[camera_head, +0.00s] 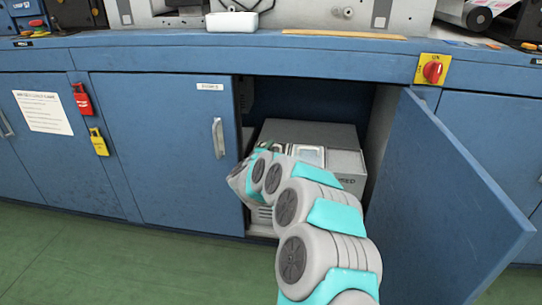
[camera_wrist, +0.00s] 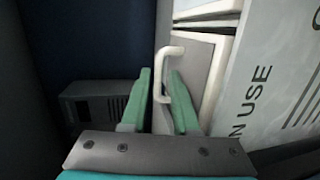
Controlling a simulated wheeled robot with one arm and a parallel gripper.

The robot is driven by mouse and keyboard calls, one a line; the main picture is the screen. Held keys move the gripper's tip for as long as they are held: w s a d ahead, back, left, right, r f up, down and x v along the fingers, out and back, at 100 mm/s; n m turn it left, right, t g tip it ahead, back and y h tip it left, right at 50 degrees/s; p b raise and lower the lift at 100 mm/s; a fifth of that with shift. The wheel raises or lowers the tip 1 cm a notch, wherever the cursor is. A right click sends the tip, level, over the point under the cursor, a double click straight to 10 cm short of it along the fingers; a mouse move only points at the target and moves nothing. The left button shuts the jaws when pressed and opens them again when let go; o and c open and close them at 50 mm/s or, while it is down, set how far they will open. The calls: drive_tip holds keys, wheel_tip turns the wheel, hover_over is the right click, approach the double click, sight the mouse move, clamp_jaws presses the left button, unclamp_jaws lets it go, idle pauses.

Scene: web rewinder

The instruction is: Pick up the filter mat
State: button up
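I cannot make out the filter mat for certain in either view. A grey unit (camera_head: 312,135) stands inside the open cabinet, with a pale framed panel (camera_wrist: 208,65) on it. A cream bent handle (camera_wrist: 158,82) shows by this panel in the wrist view. My gripper (camera_wrist: 162,75) has its two green fingers apart, with the handle showing between or just beyond their tips. I cannot tell whether they touch it. In the head view my arm hides the gripper's fingers and part of the unit.
The cabinet's right door (camera_head: 440,195) stands open, swung out toward me. The left door (camera_head: 165,150) is shut. A dark grey vented box (camera_wrist: 95,103) lies left of my fingers. A red rotary switch (camera_head: 433,71) is above the opening. Green floor is clear at left.

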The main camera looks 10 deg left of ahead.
drive_tip(key=shift+w+d, duration=0.1)
drive_tip(key=shift+w, duration=0.25)
drive_tip(key=shift+c, duration=0.4)
clamp_jaws()
